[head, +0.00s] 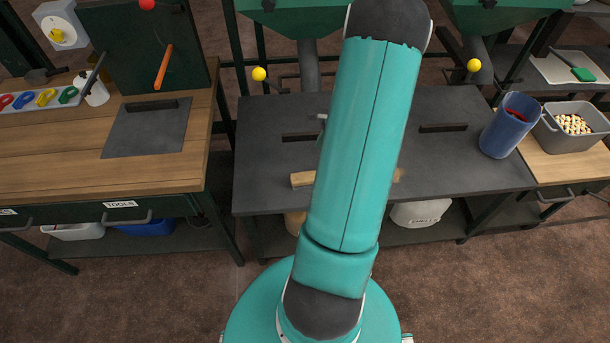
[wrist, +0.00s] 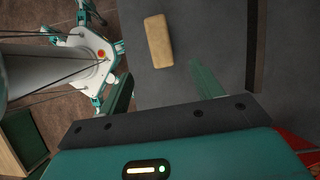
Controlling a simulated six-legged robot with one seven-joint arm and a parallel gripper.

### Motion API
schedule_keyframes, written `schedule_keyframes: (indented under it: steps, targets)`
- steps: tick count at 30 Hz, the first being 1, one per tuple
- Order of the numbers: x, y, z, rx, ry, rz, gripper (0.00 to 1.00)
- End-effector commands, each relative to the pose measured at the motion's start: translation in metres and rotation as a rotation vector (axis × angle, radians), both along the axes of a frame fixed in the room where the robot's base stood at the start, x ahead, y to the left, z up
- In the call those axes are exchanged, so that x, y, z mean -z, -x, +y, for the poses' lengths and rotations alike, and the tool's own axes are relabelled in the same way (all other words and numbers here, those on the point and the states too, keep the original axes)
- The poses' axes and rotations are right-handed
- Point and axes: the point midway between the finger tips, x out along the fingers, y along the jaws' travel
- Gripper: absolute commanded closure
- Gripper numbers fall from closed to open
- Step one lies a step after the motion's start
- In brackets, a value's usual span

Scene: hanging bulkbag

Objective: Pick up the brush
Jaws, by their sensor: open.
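A green-headed tool with a dark handle, which looks like the brush (head: 582,74), lies on a white tray (head: 553,73) at the far right in the head view. It is small there, and I cannot be sure of its kind. My gripper (wrist: 163,72) is open and empty in the wrist view, its two green fingers apart over the dark table. A pale wooden block (wrist: 158,41) lies beyond the fingertips, apart from them. In the head view my arm hides the gripper and the middle of the table.
The dark table (head: 262,135) holds a wooden piece (head: 302,179) partly behind my arm. At its right are a blue cup (head: 508,126) and a grey bin (head: 577,127) of pale pieces. A wooden bench (head: 60,155) stands left. Green hoppers (head: 505,15) hang above.

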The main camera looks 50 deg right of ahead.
Motion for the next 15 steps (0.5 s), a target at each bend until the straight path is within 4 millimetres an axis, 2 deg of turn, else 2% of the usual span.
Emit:
schedule_keyframes:
  steps: [9, 15]
  targets:
    - [0.054, -0.016, 0.024, -0.007, -0.004, 0.0, 0.35]
    - [0.073, -0.023, 0.03, -0.008, -0.001, -0.001, 0.35]
